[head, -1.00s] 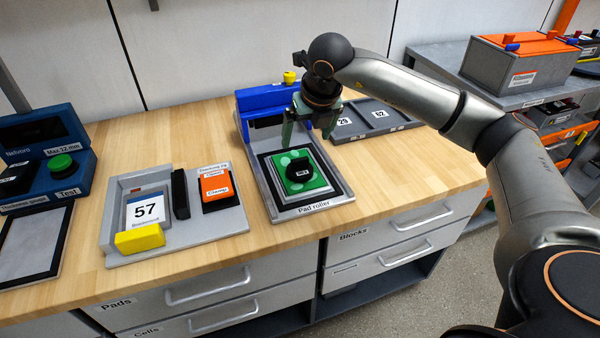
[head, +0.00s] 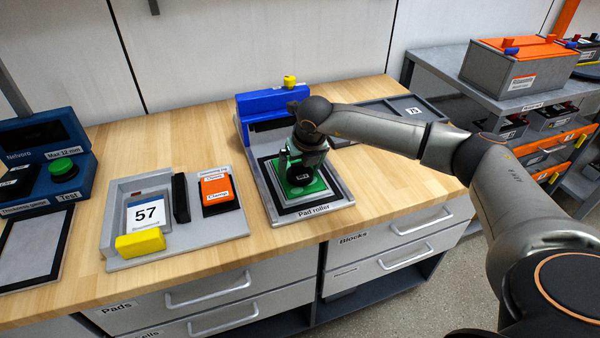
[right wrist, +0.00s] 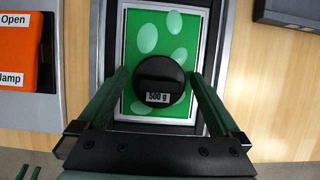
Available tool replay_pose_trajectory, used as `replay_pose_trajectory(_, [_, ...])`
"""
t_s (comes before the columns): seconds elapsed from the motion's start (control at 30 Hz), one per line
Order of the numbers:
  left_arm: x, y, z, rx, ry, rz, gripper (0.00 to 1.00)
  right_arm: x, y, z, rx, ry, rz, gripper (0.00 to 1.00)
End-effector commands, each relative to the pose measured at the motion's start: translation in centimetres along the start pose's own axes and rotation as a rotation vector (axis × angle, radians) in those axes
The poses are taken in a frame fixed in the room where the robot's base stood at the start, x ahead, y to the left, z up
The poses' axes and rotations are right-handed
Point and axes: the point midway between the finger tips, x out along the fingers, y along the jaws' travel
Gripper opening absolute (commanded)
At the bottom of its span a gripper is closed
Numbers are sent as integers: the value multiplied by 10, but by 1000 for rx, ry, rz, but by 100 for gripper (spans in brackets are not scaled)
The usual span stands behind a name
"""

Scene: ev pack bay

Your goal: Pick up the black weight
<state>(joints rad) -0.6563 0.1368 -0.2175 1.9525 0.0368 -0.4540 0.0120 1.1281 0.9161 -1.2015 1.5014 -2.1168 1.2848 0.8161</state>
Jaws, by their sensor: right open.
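The black weight (right wrist: 159,80) is a round knob-like piece with a "500 g" label. It rests on a green pad (right wrist: 133,35) with pale green spots. In the head view the weight (head: 299,175) is partly hidden by my right gripper. My right gripper (right wrist: 160,95) is open, its two green fingers on either side of the weight with a gap at each side in the right wrist view. In the head view my right gripper (head: 301,168) is above the pad roller (head: 315,211).
The pad roller's blue part (head: 262,104) stands behind the pad. Left of it is a grey fixture (head: 235,226) with an orange panel (head: 218,190), a black block (head: 180,198) and a yellow block (head: 140,243). A grey tray (head: 375,113) lies back right.

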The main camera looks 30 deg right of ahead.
Motion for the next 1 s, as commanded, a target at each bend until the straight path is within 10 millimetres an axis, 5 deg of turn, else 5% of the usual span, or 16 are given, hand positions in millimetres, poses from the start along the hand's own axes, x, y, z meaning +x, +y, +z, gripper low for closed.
replay_pose_trajectory(0.2, [0,-1,0,0,-1,-1,50,1,0,0,-1,0,0,99])
replay_pose_trajectory(1.0, [0,-1,-1,0,1,-2,50,0,0,0,0,0,-1,9])
